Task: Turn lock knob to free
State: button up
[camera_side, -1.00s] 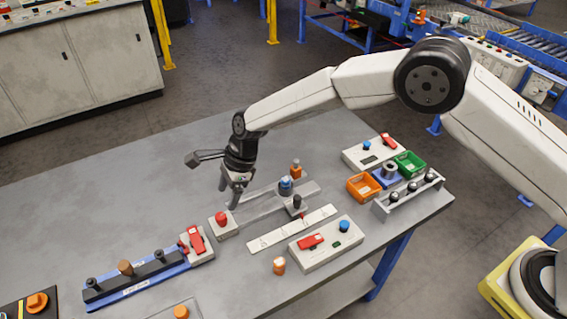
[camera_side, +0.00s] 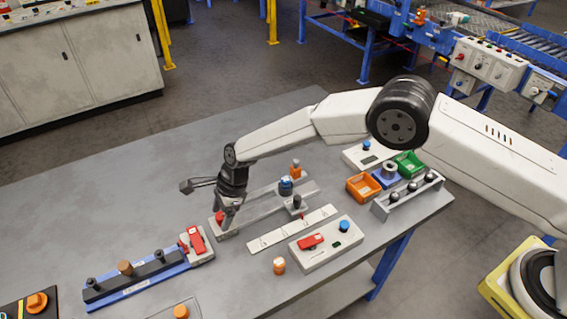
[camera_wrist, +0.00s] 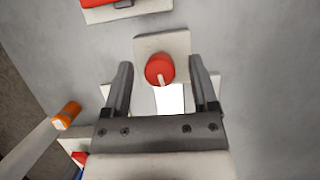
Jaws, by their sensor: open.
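A red lock knob (camera_side: 219,216) with a pale pointer line sits on a light block at the near-left end of the grey rail fixture (camera_side: 262,208). In the wrist view the knob (camera_wrist: 160,69) lies ahead of my gripper (camera_wrist: 163,75), between the lines of its two fingers. The pointer line runs towards the bottom of that view. My gripper (camera_side: 226,219) is open, pointing down right by the knob in the side view, and partly covers it. I cannot tell whether a finger touches the knob.
A blue knob (camera_side: 286,187) and an orange-capped post (camera_side: 295,169) stand along the fixture. A blue-based rail with a red switch (camera_side: 196,240) is at the left. A white scale strip (camera_side: 292,230) and a white control box (camera_side: 326,246) lie to the right.

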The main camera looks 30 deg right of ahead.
jog(key=shift+a+f, duration=0.15)
jog(key=shift+f, duration=0.2)
grip_shut()
jog(key=shift+n, duration=0.3)
jog(key=n+g, duration=0.2)
jog(key=n, duration=0.2)
jog(key=shift+n+g+h, duration=0.5)
jog(key=shift+n+g, duration=0.1)
jog(key=shift+n, duration=1.3)
jog(key=shift+n+g+h, duration=0.3)
jog(key=shift+n, duration=0.6)
